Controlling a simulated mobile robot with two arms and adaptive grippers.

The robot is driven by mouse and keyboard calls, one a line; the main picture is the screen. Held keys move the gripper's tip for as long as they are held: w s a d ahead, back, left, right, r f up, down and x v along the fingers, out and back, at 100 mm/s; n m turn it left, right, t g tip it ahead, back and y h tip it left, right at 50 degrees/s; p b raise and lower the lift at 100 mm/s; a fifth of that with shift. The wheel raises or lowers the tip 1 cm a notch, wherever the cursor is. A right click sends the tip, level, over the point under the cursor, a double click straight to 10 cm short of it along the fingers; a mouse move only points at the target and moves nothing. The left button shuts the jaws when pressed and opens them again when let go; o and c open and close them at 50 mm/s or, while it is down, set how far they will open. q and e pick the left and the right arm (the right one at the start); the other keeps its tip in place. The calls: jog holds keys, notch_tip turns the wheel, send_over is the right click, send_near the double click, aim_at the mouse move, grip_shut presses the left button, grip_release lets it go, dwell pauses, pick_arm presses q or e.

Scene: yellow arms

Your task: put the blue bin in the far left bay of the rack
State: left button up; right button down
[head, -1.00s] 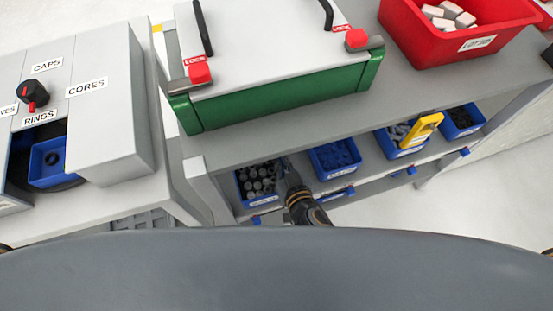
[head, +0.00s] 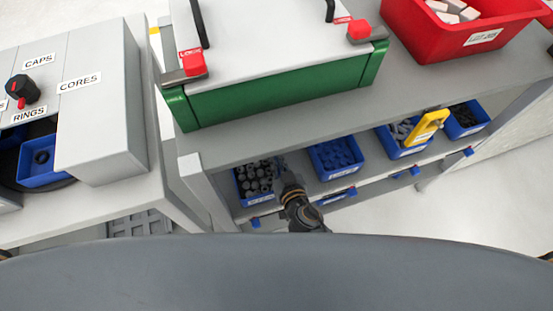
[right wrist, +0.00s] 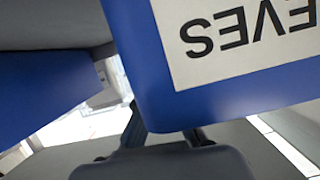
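The blue bin (head: 243,199), full of grey cylindrical parts, stands in the far left bay of the rack (head: 205,205). It also shows close up in the right wrist view (right wrist: 165,80), with an upside-down label ending in "EVES". My right gripper (head: 281,169) is at the bin's right side in the head view. In the right wrist view its fingers reach to the bin's corner, and the bin hides the fingertips, so its grip cannot be made out. My left gripper is not in view.
A second blue bin (head: 333,167) stands just right of my right gripper. Two more stand further right, with a yellow object (head: 427,127) at one of them. A green case (head: 275,100) and a red bin (head: 440,45) stand on the rack's top. A grey cabinet (head: 105,135) is at the left.

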jog(key=c, duration=1.5)
grip_release()
jog(key=shift+f, duration=0.1)
jog(key=shift+r, duration=0.25)
jog(key=v, duration=1.2)
jog(key=shift+f+b, duration=0.1)
jog(key=shift+b, duration=0.3)
jog(key=shift+d, duration=0.1)
